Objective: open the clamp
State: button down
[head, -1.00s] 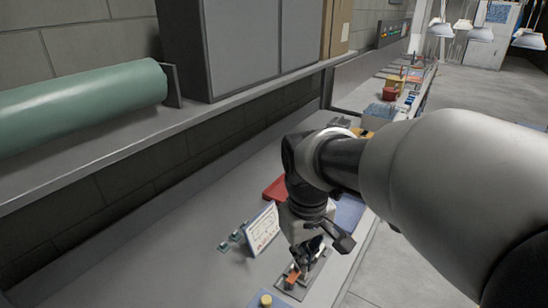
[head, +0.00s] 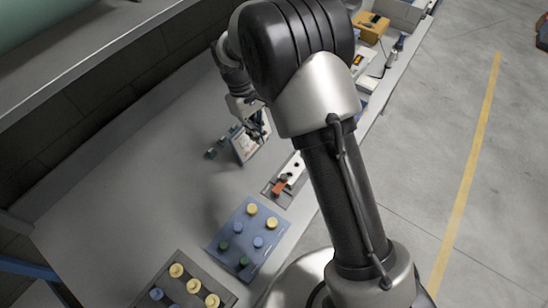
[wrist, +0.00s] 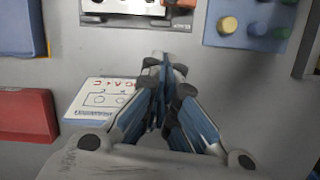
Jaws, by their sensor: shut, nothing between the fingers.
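The clamp (head: 284,183) is a small metal fixture with an orange-red grip, on a grey plate on the bench. In the head view it lies between the white card and the blue peg board, partly beside my arm. In the wrist view the clamp (wrist: 140,8) is cut off by the top edge, with a bit of orange at its right. I cannot tell whether its jaw is open. My gripper (head: 262,132) is above the bench near the white card, apart from the clamp. In the wrist view my gripper (wrist: 162,60) is shut and empty, its fingertips below the clamp's plate.
The white card (head: 246,143) stands tilted beside my gripper. A blue board (head: 232,225) with several coloured pegs and a grey tray (head: 150,270) with pegs lie nearer on the bench. A red box (wrist: 25,117) shows in the wrist view.

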jog(key=shift+s, duration=0.15)
jog(key=b, duration=0.2)
send_near(280, 183)
jog(key=w+a+f, duration=0.1)
jog(key=f, duration=0.1)
jog(key=w+a+f, duration=0.1)
jog(key=w, duration=0.1)
jog(key=w+a+f, duration=0.1)
jog(key=w+f, duration=0.1)
jog(key=shift+f, duration=0.3)
jog(key=shift+s+d+r, duration=0.15)
jog(key=shift+s+d, duration=0.5)
jog(key=shift+s, duration=0.1)
jog(key=shift+s+d+r, duration=0.1)
jog(key=shift+s+d, duration=0.55)
jog(key=shift+s, duration=0.05)
